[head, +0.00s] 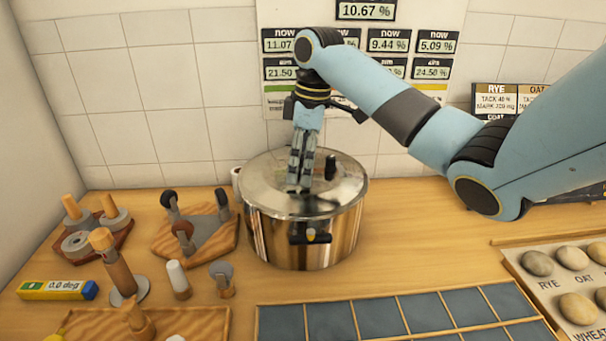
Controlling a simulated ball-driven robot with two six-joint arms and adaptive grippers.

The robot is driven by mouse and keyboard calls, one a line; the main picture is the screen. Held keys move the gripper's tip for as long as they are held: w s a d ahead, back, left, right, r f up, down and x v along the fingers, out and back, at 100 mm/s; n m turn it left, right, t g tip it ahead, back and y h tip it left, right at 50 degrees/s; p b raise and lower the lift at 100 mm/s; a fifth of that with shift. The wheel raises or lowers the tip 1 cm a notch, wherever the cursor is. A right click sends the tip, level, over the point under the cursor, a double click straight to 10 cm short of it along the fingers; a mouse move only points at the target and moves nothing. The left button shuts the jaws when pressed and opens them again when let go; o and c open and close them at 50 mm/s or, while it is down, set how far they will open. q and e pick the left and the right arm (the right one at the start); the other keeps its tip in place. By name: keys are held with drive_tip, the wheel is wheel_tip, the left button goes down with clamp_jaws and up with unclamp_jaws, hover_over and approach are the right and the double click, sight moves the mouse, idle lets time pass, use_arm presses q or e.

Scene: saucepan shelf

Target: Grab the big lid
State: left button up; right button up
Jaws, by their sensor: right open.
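The big lid (268,184) is a shiny metal disc lying on a large steel pot (275,233) at the back middle of the counter. A black knob (331,167) stands up on the lid. My right gripper (299,186) points down over the lid, just left of the knob. Its fingers look close together from this side, but it is open and nothing shows between the fingertips. I cannot tell whether the tips touch the lid. My left gripper is out of view.
Wooden stands with pegs (196,234) and rings (99,224) are left of the pot. A divided dark tray (365,317) lies in front. A tray of labelled round pieces (522,268) is at right. A tiled wall (140,95) is close behind. Bare counter lies right of the pot.

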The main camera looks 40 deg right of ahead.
drive_tip(key=shift+s+r, duration=0.1)
drive_tip(key=shift+s, duration=0.05)
drive_tip(key=c, duration=2)
clamp_jaws()
